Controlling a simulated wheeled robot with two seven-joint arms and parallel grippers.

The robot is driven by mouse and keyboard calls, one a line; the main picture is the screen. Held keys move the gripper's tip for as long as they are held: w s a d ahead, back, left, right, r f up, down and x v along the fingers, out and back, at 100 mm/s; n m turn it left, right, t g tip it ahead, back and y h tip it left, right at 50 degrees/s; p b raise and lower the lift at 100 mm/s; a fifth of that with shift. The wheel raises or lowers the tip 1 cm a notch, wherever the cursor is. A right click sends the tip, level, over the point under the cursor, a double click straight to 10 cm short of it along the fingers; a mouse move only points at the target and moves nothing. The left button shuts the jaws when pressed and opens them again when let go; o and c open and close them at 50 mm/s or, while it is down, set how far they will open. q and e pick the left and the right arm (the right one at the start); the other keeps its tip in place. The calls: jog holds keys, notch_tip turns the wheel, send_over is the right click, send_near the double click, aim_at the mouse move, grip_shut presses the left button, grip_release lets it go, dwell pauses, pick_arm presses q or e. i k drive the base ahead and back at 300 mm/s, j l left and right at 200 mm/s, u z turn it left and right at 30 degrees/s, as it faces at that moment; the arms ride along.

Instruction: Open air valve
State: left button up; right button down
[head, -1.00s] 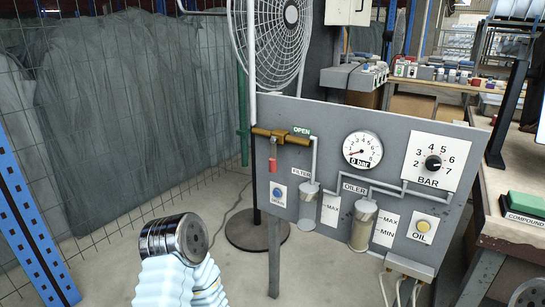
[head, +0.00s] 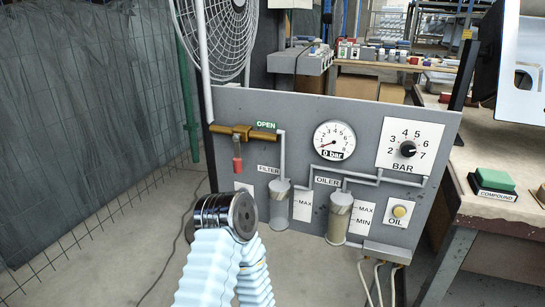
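The air valve (head: 240,131) is a brass fitting at the upper left of a grey panel (head: 300,107). Its red handle (head: 237,164) hangs straight down below the brass body. A green OPEN label (head: 266,125) is to the right of the valve. The round gauge (head: 334,140) has its needle at the low end and reads 0 bar. One of my arms, with a pale blue ribbed sleeve and a metal joint, rises from the bottom in front of the panel's lower left. Neither gripper's fingers show, and nothing visible touches the handle.
The panel also carries a filter (head: 281,204), an oiler (head: 339,217), a black BAR knob (head: 408,149) and a yellow OIL button (head: 399,211). A fan (head: 215,35) stands behind the panel's left edge. A workbench (head: 485,205) with a green block (head: 494,180) is at the right.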

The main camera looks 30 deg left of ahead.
aim_at(237, 164)
jog(key=j+z, duration=0.45)
jog(key=j, duration=1)
jog(key=j+z, duration=0.3)
jog(key=j, duration=1.8)
jog(key=j+z, duration=0.35)
jog(key=k+j+z, duration=0.15)
jog(key=j+z, duration=0.15)
jog(key=k+j+z, duration=0.1)
jog(key=j+z, duration=0.25)
jog(key=k+z, duration=0.1)
jog(key=z, duration=0.3)
